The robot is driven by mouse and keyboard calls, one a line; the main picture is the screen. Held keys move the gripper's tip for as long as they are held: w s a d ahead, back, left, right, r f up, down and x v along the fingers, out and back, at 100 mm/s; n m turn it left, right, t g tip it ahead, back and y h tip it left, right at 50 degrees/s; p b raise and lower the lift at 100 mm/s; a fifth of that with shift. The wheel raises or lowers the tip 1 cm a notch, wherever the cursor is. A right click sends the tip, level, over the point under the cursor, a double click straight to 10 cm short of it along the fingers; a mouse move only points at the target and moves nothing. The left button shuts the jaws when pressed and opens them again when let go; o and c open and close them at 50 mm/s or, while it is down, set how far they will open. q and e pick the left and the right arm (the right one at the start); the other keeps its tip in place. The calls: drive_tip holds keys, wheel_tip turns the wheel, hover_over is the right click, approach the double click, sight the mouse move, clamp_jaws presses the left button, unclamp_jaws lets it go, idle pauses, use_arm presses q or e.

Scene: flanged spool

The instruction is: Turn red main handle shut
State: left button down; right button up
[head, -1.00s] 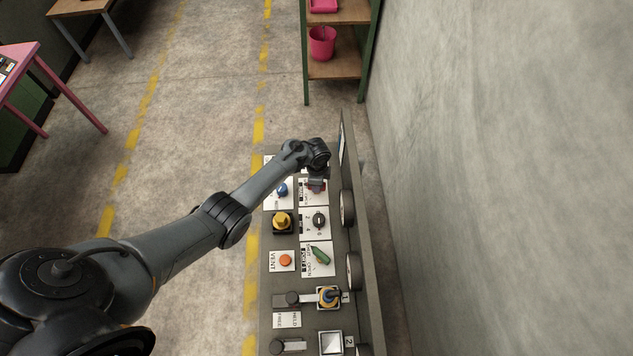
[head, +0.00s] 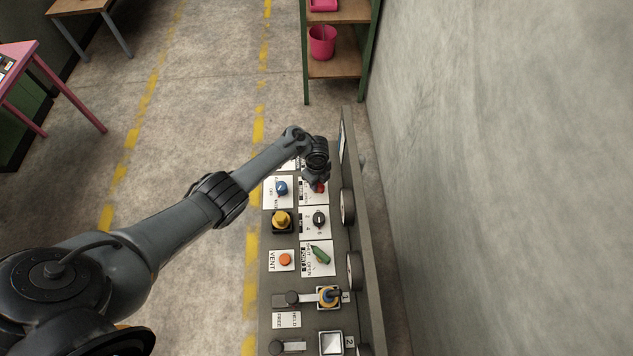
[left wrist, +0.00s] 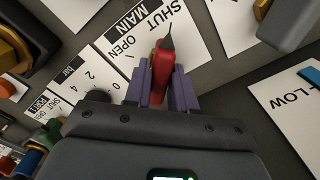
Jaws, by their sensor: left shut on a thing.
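The red main handle (head: 320,188) is on the panel in the head view, partly hidden by my left gripper (head: 314,180). In the left wrist view the red handle (left wrist: 161,75) stands between the purple fingers of my left gripper (left wrist: 166,88), which is shut on it. The handle's dark pointed tip lies beside the word SHUT on the white MAIN label (left wrist: 150,40). The word OPEN is to the left of the tip. My right gripper is not in view.
Close by on the panel are a blue knob (head: 281,188), a yellow knob (head: 282,220), a black selector (head: 319,219), a green handle (head: 320,254) and an orange button (head: 285,260). The panel's upright back board (head: 346,160) and the wall are close on the right.

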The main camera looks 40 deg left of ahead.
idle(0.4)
use_arm(q)
drive_tip(key=c, duration=1)
unclamp_jaws()
drive_tip(key=shift+r, duration=0.1)
wheel_tip(320, 180, up, 11)
drive_tip(key=p, duration=0.3)
drive_tip(key=shift+f+p, duration=0.2)
drive_tip(key=shift+p, duration=0.15)
drive_tip(key=shift+d, duration=0.1)
